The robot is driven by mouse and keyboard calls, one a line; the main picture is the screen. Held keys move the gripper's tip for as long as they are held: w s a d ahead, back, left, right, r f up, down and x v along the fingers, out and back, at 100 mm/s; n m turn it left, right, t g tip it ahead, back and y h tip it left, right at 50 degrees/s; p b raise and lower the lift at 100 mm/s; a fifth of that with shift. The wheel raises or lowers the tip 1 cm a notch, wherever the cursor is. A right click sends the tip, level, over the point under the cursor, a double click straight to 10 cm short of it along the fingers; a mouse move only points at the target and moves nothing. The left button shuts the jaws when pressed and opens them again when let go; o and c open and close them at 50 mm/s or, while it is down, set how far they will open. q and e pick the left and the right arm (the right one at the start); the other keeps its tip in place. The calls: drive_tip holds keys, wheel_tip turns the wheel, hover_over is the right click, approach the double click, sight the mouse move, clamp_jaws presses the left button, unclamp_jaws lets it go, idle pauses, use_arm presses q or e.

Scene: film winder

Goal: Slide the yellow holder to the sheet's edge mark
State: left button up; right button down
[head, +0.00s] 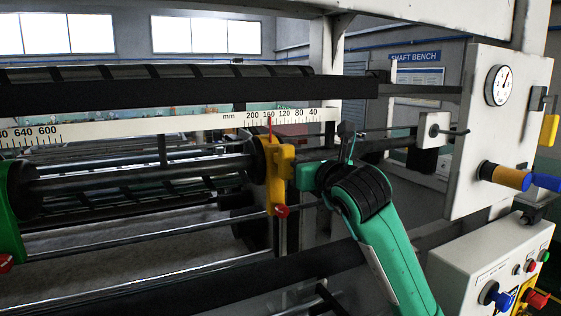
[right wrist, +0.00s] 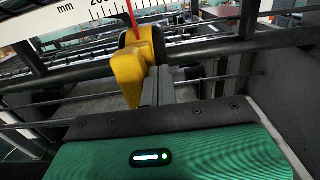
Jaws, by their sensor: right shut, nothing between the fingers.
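The yellow holder (head: 276,172) sits on the shaft in the middle of the head view, with a red knob at its foot. Its thin red pointer (head: 269,130) stands near 160 on the white millimetre scale (head: 225,121). The yellow holder (right wrist: 128,75) also shows in the right wrist view, left of my fingers. My right gripper (head: 303,176) is shut and empty, close against the holder's right side; I cannot tell whether it touches. Its grey fingers (right wrist: 183,84) show in the right wrist view. I cannot make out a sheet's edge mark. My left gripper is not in view.
A green holder (head: 15,215) stands at the far left of the shaft. A dark roller (head: 190,90) runs above the scale. A white machine housing (head: 490,130) with a gauge and a control box (head: 490,265) stand at right. The shaft between the holders is clear.

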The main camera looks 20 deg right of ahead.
drive_tip(key=shift+d, duration=0.15)
drive_tip(key=shift+d+b, duration=0.95)
drive_tip(key=shift+d, duration=0.35)
drive_tip(key=s+b, duration=0.3)
drive_tip(key=s, duration=0.6)
drive_tip(key=shift+s+d, duration=0.35)
drive_tip(key=shift+s, duration=0.05)
drive_tip(key=shift+f, duration=0.1)
